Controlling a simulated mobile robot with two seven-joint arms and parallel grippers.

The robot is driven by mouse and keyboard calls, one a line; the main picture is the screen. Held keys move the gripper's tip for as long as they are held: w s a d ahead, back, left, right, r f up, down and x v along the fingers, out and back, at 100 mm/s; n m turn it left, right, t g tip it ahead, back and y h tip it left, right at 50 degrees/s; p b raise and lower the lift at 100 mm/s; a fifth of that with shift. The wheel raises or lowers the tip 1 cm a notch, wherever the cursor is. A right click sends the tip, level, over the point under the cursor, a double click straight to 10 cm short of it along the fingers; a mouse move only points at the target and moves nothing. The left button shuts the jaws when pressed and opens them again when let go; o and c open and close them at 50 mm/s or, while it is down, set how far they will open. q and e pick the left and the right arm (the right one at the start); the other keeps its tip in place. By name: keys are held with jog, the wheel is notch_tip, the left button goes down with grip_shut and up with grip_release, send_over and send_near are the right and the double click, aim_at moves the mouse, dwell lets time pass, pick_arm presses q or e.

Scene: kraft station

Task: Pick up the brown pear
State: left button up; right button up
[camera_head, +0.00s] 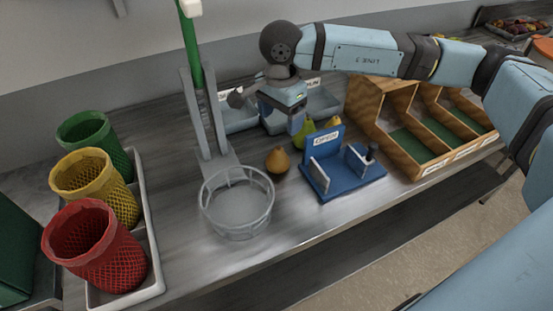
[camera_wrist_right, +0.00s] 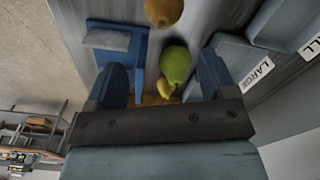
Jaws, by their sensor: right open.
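The brown pear (camera_head: 277,161) stands on the metal table, between the wire basket and the blue stand; it also shows at the top edge of the right wrist view (camera_wrist_right: 163,11), partly cut off. My right gripper (camera_head: 295,125) points down behind and slightly right of the brown pear, apart from it. Its two fingers are spread in the right wrist view (camera_wrist_right: 162,72), with nothing held. A green pear (camera_wrist_right: 175,62) appears between the fingertips, with a yellow pear (camera_wrist_right: 165,88) partly hidden beside it. My left gripper is not in view.
A blue stand (camera_head: 345,182) is right of the brown pear, and a grey wire basket (camera_head: 238,232) is left. A wooden divided bin (camera_head: 385,128) stands right. Grey labelled bins (camera_head: 322,102) are behind. Red (camera_head: 95,245), yellow and green baskets line the left.

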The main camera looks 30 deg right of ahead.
aim_at(278, 147)
notch_tip(278, 147, down, 6)
jog(key=shift+r, duration=0.1)
jog(key=f, duration=0.3)
jog(key=f+p, duration=0.1)
jog(key=f, duration=0.1)
jog(key=shift+w+a+f, duration=0.1)
jog(key=shift+w, duration=0.15)
jog(key=shift+c, duration=0.2)
jog(key=c, duration=1)
